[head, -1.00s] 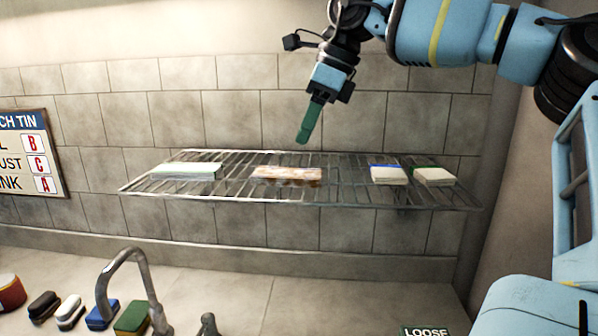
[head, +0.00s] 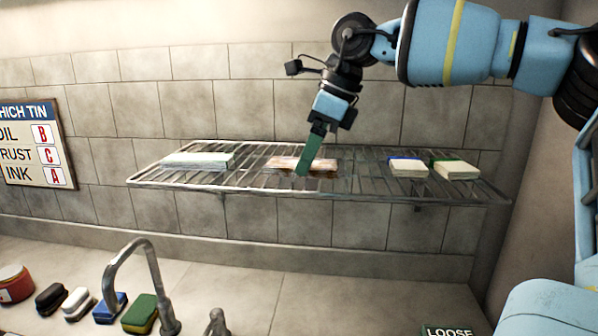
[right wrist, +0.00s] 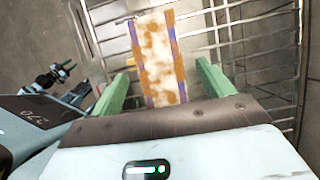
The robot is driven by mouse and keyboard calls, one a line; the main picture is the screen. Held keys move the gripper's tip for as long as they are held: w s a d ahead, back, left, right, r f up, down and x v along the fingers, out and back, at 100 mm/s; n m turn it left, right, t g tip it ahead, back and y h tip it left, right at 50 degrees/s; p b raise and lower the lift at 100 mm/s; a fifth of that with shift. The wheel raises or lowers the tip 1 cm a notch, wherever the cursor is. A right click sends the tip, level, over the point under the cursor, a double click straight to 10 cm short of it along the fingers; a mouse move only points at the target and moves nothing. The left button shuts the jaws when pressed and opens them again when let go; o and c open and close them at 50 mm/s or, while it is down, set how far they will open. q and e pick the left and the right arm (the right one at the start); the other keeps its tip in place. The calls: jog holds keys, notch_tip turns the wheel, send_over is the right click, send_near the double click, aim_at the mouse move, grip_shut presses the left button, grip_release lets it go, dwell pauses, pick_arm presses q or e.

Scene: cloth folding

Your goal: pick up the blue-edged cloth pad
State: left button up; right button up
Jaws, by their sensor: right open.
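A flat, brown-and-white stained cloth pad (head: 287,163) lies on the wire rack. In the right wrist view the pad (right wrist: 158,55) shows blue-violet strips along both long edges. My right gripper (head: 303,168) points down over the pad and covers part of it. In the right wrist view my right gripper (right wrist: 162,88) is open, with one green finger on each side of the pad and gaps between. I cannot tell how far above the pad the fingertips are. A small dark shape with green tips at the wrist view's left may be my left gripper (right wrist: 62,74); its jaws are unclear.
The wire rack (head: 350,187) also holds a pale pad (head: 197,161), a white pad with a blue back edge (head: 408,167) and one with a green edge (head: 455,167). A tap (head: 130,245) and several blocks stand below. Tiled wall lies behind.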

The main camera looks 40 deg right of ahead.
jog(key=shift+w+f, duration=0.15)
jog(key=shift+f, duration=0.25)
jog(key=c, duration=1.1)
jog(key=shift+r, duration=0.2)
